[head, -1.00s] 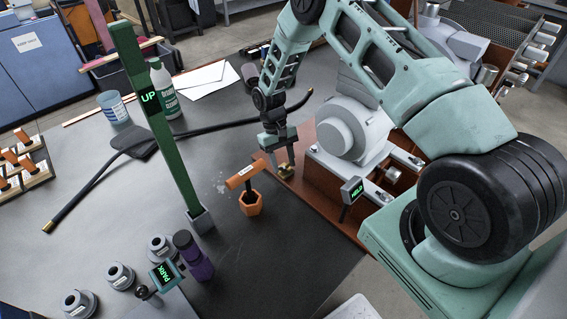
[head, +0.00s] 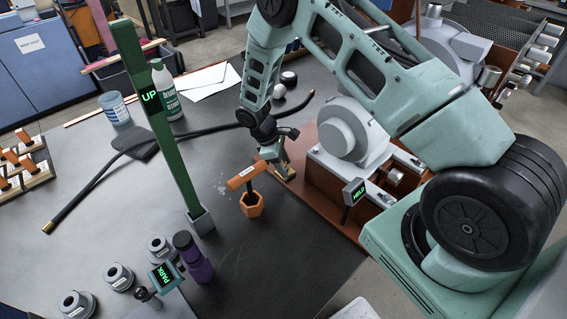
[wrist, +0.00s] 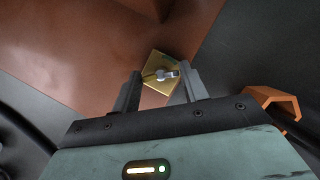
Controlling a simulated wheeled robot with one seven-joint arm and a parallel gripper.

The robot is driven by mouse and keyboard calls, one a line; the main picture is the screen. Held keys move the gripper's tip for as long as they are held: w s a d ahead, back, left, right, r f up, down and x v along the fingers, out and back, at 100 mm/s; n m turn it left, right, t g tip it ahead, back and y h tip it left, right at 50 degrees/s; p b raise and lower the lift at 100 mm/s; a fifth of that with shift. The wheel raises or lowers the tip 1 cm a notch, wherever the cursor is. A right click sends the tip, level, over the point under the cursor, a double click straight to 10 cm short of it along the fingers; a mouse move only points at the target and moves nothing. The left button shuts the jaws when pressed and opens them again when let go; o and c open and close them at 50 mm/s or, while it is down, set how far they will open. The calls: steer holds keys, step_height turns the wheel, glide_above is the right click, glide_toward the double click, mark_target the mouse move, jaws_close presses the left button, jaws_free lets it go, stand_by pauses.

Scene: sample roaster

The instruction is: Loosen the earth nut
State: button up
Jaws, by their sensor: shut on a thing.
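The earth nut (wrist: 164,74) is a small silver nut with a wing-like tab on a square brass plate (wrist: 156,85). In the wrist view it lies between the tips of my gripper (wrist: 160,76), which is shut on it. In the head view my gripper (head: 284,171) points down at the brass plate (head: 288,176) on the edge of the brown base; the nut itself is hidden there by the fingers.
An orange T-handled tool (head: 243,176) stands in an orange hexagonal holder (head: 252,206) just left of my gripper; the holder's rim shows in the wrist view (wrist: 272,98). The "HELD" sign (head: 354,192) stands to the right. A green "UP" post (head: 168,130) rises further left.

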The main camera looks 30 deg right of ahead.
steer(key=shift+n+t, duration=0.4)
steer(key=shift+n, duration=0.9)
steer(key=o, duration=1)
steer(key=v, duration=1.7)
steer(key=shift+s+a+r+b, duration=0.1)
steer(key=shift+s+a+b, duration=0.05)
steer(key=shift+a+b, duration=0.3)
